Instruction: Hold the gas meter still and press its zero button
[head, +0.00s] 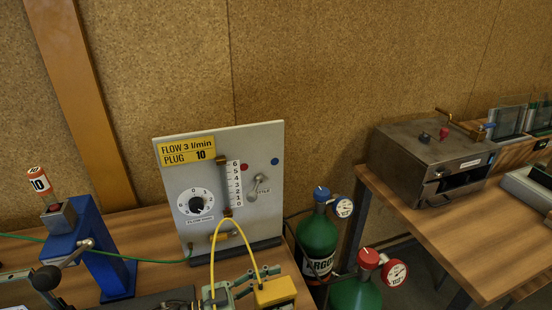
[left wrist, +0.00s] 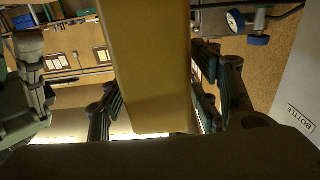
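The gas meter is a yellow box (head: 275,292) at the bottom of the head view, cut off by the frame edge. A yellow tube runs from it up to the flow panel. My left gripper (head: 250,280) has its grey-green fingers on either side of the meter. In the left wrist view the yellow box (left wrist: 150,70) fills the space between the fingers, which appear closed against its sides. The zero button is not visible in either view. A grey jointed part at the left of the wrist view (left wrist: 35,75) looks like my right gripper; its opening is unclear.
The flow panel (head: 265,155), with dial, scale and switch, stands behind the meter. A blue stand (head: 105,255) with a black-knobbed lever is at the left. Green gas bottles (head: 317,245) stand right of the bench. A metal oven (head: 425,160) sits on the right table.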

